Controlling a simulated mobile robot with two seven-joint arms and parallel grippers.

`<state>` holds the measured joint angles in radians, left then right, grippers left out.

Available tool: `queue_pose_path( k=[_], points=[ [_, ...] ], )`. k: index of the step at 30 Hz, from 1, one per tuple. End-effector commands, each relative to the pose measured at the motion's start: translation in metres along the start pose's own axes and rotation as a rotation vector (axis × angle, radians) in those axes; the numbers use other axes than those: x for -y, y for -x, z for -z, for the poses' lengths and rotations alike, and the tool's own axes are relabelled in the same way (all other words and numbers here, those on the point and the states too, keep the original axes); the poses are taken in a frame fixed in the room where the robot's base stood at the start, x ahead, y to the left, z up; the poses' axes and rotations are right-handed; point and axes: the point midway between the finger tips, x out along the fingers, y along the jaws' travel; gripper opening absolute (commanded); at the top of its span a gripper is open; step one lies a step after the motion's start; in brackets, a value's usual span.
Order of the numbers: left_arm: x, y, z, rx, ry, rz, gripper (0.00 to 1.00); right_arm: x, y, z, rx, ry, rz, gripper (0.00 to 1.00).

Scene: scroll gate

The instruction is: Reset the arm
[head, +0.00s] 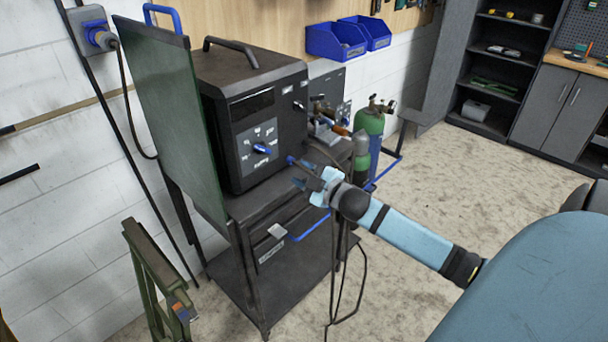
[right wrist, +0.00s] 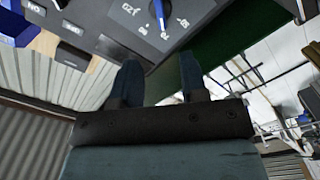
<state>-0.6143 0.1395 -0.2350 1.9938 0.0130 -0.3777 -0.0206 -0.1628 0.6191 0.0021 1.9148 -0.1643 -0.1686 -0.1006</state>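My right arm reaches in from the right in the head view. Its gripper (head: 295,172) is in front of the black welding machine (head: 277,110), just right of and below the front panel's blue knob (head: 262,149). In the right wrist view the two fingers of the gripper (right wrist: 160,65) stand apart with nothing between them, so it is open and empty. The blue knob (right wrist: 160,15) shows beyond the fingertips, apart from them. My left gripper is not in view.
The machine stands on a dark cart (head: 270,282) with a blue handle. A green panel (head: 178,110) stands at its left side. Green gas cylinders (head: 369,130) stand behind right. A green metal stand (head: 157,275) is at front left. Cables hang by the cart. Floor at right is clear.

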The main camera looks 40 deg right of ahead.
Motion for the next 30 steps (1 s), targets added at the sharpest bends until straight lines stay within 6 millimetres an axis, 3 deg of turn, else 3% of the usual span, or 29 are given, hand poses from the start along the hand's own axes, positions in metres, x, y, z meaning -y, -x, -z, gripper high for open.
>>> queue_pose_path(
  k=[15,18,20,23,27,30],
  points=[
    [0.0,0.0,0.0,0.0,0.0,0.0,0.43,0.0,0.0,0.0,0.0,-0.001,0.0,0.4],
    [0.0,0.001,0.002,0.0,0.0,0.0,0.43,0.012,0.005,-0.001,0.012,-0.024,0.015,0.4],
    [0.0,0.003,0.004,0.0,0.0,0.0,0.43,0.03,0.012,-0.001,0.03,-0.061,0.039,0.4],
    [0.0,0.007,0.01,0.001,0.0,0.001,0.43,0.08,0.037,-0.001,0.085,-0.168,0.105,0.4],
    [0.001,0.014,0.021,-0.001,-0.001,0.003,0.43,0.17,0.092,0.012,0.199,-0.371,0.222,0.4],
    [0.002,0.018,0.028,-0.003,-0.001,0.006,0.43,0.226,0.135,0.03,0.283,-0.516,0.297,0.4]
  ],
)
